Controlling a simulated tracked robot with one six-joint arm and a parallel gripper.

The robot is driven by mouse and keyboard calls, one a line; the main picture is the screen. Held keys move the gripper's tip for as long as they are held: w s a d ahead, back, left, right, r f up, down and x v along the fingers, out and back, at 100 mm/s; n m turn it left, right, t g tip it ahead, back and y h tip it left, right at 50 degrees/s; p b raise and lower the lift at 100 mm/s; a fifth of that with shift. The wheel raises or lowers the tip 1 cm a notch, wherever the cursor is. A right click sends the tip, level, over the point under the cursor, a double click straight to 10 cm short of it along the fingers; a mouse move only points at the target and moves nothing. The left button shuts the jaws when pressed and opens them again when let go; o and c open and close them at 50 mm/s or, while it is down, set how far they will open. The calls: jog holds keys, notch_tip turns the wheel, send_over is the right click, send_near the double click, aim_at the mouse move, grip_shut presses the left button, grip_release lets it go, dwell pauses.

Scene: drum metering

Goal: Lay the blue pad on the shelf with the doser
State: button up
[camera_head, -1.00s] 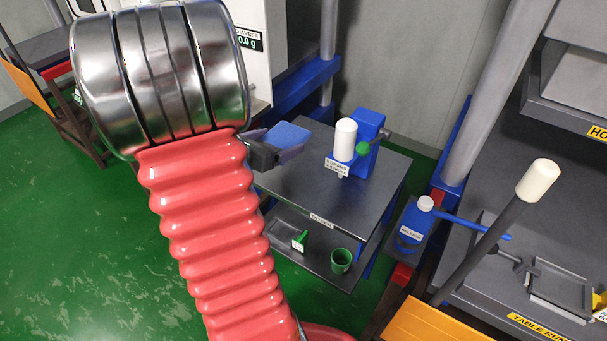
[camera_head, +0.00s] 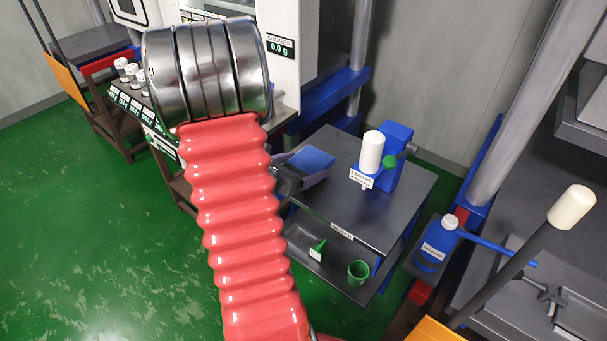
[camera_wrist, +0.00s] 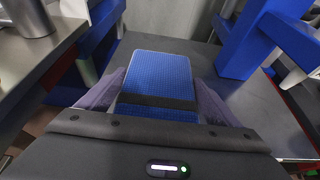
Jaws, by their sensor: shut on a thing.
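The blue pad (camera_head: 311,159) is held in my gripper (camera_head: 293,172) at the left side of the doser's shelf. In the wrist view the pad (camera_wrist: 158,75) lies between the two dark fingers of my gripper (camera_wrist: 158,105), with a dark band across it. The doser (camera_head: 370,152), a white cylinder on a blue stand with a green knob, stands towards the back of the dark grey shelf (camera_head: 330,205). The pad appears just above the shelf top; I cannot tell whether it touches. The doser's blue stand (camera_wrist: 240,45) shows at right in the wrist view.
A lower shelf holds a green cup (camera_head: 358,272) and a green-handled tool (camera_head: 318,248). A blue bottle (camera_head: 436,240) stands to the right. A white cabinet (camera_head: 285,65) with a display rises behind left. The shelf top is bare in front of the doser.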

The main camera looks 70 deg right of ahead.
jog(key=shift+f, duration=1.75)
jog(key=shift+f, duration=0.1)
jog(key=o, duration=1)
jog(key=shift+w+a+r, duration=0.2)
jog(key=shift+a+r, duration=0.05)
jog(key=shift+r, duration=0.05)
jog(key=v, duration=1.1)
jog(key=shift+a+r, duration=0.1)
jog(key=shift+a, duration=0.05)
jog(key=shift+w, duration=0.1)
